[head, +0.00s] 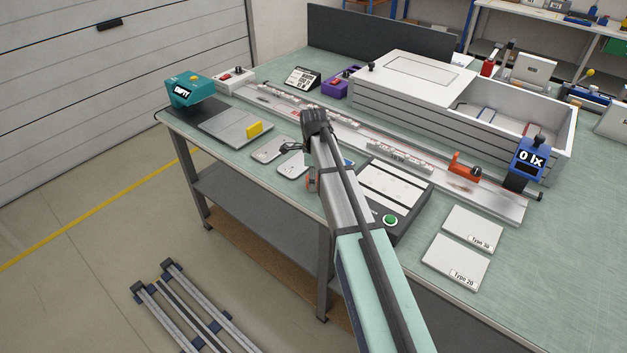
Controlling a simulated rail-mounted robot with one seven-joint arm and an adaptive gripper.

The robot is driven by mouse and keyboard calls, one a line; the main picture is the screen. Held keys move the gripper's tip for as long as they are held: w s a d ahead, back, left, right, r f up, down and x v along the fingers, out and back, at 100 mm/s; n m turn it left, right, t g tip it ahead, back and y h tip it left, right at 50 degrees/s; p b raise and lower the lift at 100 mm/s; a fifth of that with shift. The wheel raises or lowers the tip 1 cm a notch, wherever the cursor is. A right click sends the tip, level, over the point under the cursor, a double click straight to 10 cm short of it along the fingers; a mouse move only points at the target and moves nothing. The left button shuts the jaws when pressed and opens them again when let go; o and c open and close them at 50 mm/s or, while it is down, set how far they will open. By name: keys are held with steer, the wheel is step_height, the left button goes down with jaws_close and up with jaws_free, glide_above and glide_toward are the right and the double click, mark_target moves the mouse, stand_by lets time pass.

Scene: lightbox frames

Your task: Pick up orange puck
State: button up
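A dark part of my gripper (290,147) shows left of the arm, over the pale plates. It appears apart from the orange object. The arm hides most of the gripper, and its fingers cannot be made out.
A long rail with an orange-red carriage (463,168) crosses the table (590,215) in front of a white lightbox (490,97). A green-button panel (390,220) sits beside my arm.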

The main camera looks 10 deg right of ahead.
steer(key=shift+f, duration=0.85)
steer(key=c, duration=1.3)
steer(key=shift+o, duration=0.2)
steer(key=shift+r, duration=0.15)
step_height(320, 180, up, 20)
steer(key=b, duration=0.4)
steer(key=shift+o, duration=1.4)
steer(key=shift+p, duration=0.3)
steer(key=shift+c, duration=0.7)
